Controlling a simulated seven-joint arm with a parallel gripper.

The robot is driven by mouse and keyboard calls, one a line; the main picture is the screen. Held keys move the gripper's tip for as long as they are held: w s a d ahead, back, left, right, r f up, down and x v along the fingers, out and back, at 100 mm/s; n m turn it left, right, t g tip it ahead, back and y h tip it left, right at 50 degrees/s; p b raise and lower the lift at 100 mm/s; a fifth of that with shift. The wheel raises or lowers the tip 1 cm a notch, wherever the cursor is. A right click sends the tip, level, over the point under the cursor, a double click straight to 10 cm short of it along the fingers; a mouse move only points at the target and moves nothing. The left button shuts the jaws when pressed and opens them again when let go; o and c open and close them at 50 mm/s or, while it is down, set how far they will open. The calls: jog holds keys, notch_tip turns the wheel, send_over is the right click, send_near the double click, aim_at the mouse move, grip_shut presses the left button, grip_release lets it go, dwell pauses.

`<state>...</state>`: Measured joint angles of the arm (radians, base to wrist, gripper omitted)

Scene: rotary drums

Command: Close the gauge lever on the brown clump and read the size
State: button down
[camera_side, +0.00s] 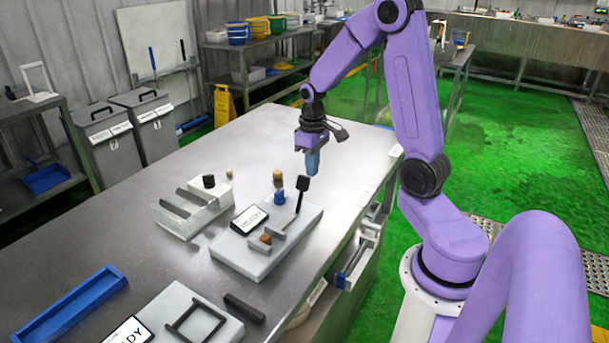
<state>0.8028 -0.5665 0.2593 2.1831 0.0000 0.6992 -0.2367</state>
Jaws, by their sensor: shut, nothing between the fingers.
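A brown clump (265,239) sits on the gauge block, beside a grey jaw bar. My gripper (312,172) hangs above the table, behind and slightly right of the lever knob, apart from it. Its blue fingers are together and hold nothing.
A grey fixture with slots (190,208) stands left of the gauge. Small brown pieces (278,176) lie behind, near a blue knob (280,197). A black bar (244,308), a framed block (197,318) and a blue tray (66,312) are at the front. The table's back left is clear.

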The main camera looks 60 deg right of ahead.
aim_at(302, 178)
jog(key=shift+w+a, duration=0.2)
jog(key=shift+a, duration=3.25)
dwell(1.2)
jog(key=shift+d, duration=0.1)
jog(key=shift+d, duration=0.95)
jog(key=shift+r, duration=3.5)
jog(key=s+a+n, duration=0.6)
jog(key=s+a, duration=0.2)
jog(key=a, duration=0.5)
jog(key=s+a+n, duration=0.4)
jog(key=s+n, duration=0.2)
jog(key=s, duration=0.8)
jog(key=shift+f+n, duration=0.3)
